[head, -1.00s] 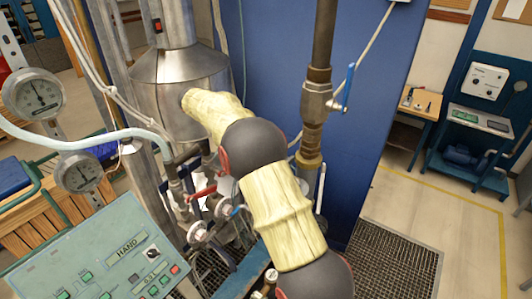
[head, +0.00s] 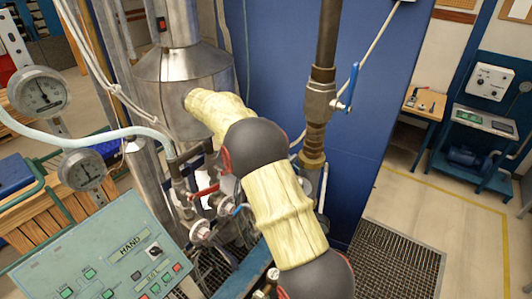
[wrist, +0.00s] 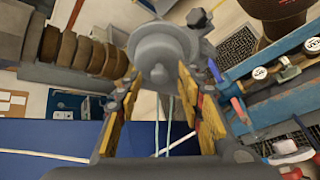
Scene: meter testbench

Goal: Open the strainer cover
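My gripper (wrist: 160,95) shows in the wrist view, its two yellow-padded fingers apart on either side of the middle. A grey round fitting with a raised centre (wrist: 160,52) sits at and just beyond the fingertips; it looks like the strainer cover, but I cannot be sure. Its lower part shows between the fingertips, and I see no clear contact. A dark bolt-like knob (wrist: 198,18) stands beside it on the right. In the head view my arm reaches up to the left, and my gripper and the strainer are hidden.
In the head view a steel vessel (head: 180,75) stands behind my arm. A vertical pipe with a blue-handled valve (head: 320,95) is to the right. Gauges (head: 40,92) and a control panel (head: 105,255) are at left. A floor grating (head: 395,265) lies at lower right.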

